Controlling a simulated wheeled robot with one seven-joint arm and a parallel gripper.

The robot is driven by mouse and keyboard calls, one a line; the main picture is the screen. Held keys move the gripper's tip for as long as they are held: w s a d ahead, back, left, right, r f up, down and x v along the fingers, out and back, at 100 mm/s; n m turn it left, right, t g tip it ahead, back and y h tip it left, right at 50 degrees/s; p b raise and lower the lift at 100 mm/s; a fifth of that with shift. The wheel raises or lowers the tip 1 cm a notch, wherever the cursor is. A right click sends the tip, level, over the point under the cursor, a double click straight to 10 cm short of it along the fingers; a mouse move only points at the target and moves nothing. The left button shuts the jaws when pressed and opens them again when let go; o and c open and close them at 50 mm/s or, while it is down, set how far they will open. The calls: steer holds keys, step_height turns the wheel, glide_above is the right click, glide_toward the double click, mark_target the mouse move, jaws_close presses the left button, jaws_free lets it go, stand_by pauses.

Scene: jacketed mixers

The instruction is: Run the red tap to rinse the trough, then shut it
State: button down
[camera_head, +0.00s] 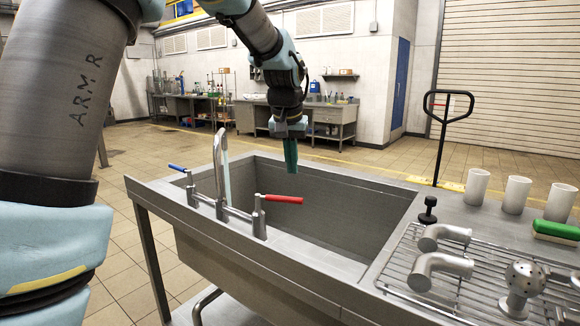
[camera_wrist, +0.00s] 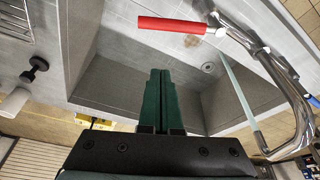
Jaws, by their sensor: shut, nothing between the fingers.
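The red tap lever (camera_head: 283,199) sticks out to the right from its post on the near rim of the steel trough (camera_head: 345,210). It also shows in the wrist view (camera_wrist: 170,25). A pale stream of water (camera_wrist: 238,92) runs from the curved spout (camera_head: 218,150) into the trough. A reddish-brown stain (camera_wrist: 192,41) lies on the trough floor near the round drain (camera_wrist: 208,68). My gripper (camera_head: 290,168) hangs fingers-down above the trough, beyond the red lever and apart from it. Its green fingers (camera_wrist: 160,75) are shut and empty.
A blue lever (camera_head: 178,168) is on the left of the same tap. To the right are a wire rack (camera_head: 450,285) with metal fittings, a black knob (camera_head: 428,210), white cups (camera_head: 515,195) and a green brush (camera_head: 556,230).

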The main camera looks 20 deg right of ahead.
mark_target(288, 198)
steer(key=p+x, duration=0.2)
steer(key=x, duration=0.6)
steer(key=shift+s+a+r+p, duration=0.15)
steer(key=shift+s+a+r, duration=0.1)
steer(key=shift+s+a, duration=0.5)
steer(key=shift+s+a+r+p, duration=0.15)
steer(key=shift+s+a+r, duration=0.1)
steer(key=shift+s+a, duration=0.45)
steer(key=shift+s+d, duration=0.1)
steer(key=shift+d, duration=0.05)
steer(key=s+m, duration=0.1)
steer(key=a+m, duration=0.1)
steer(key=m, duration=0.1)
steer(key=shift+s+a+g+h, duration=0.25)
steer(key=shift+s+g+h, duration=0.15)
steer(key=shift+s+a+m, duration=0.3)
steer(key=shift+s+m, duration=0.1)
steer(key=shift+d, duration=0.1)
